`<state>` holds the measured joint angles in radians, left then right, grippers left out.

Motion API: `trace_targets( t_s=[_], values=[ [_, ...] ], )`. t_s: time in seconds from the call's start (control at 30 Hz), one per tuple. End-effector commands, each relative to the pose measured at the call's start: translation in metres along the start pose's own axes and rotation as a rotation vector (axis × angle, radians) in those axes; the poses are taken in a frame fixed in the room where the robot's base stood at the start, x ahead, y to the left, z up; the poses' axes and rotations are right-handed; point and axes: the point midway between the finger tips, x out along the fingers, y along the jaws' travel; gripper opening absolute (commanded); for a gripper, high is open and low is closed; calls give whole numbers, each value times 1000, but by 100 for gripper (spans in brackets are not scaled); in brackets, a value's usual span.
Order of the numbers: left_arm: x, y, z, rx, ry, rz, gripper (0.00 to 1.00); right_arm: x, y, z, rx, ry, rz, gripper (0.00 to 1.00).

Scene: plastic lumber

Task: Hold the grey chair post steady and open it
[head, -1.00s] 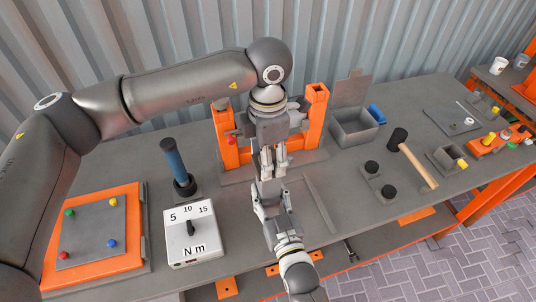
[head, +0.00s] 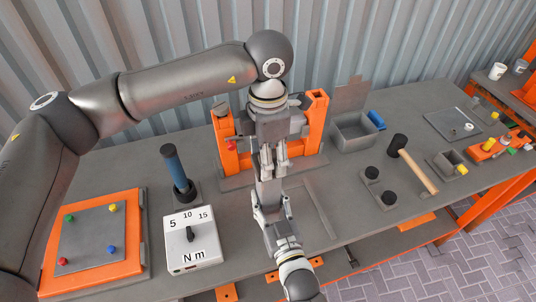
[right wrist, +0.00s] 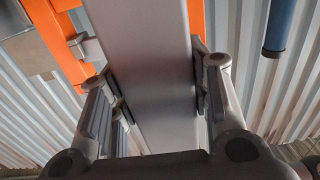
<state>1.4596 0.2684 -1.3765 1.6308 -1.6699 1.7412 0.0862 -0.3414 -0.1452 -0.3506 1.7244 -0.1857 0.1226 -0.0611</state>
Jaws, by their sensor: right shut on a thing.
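The grey chair post (head: 268,190) is a flat-sided bar in front of the orange frame in the head view. In the right wrist view the post (right wrist: 152,65) runs up between the finger pads, which press its two sides. My right gripper (head: 271,206) comes from the front and is shut on the post. My left gripper (head: 272,164) points down from above, right at the upper part of the post. Its fingers overlap the post in the picture, and I cannot tell whether they touch or grip it. The post's far end is hidden behind the left gripper.
The orange frame (head: 317,120) stands behind the post. A torque box (head: 192,238), a blue-handled tool (head: 175,165) and an orange board (head: 135,265) are on the left. A grey bin (head: 353,132), black knobs (head: 389,198) and a mallet (head: 418,170) are on the right.

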Motion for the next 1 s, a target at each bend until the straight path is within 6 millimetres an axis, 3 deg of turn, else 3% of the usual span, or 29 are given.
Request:
trace_targets(
  t_s=[0.33,0.6,0.63,0.8,1.0],
  values=[
    [-35,1,0,-1,-2,2,26,0,0,1,0,-3,0,1],
    [-40,0,0,0,0,0,26,0,0,1,0,-3,0,1],
    [-40,0,0,0,0,0,26,0,0,1,0,-3,0,48],
    [-40,0,0,0,0,0,26,0,0,1,0,-2,0,69],
    [-40,0,0,0,0,0,26,0,0,0,0,-1,0,69]
  ],
)
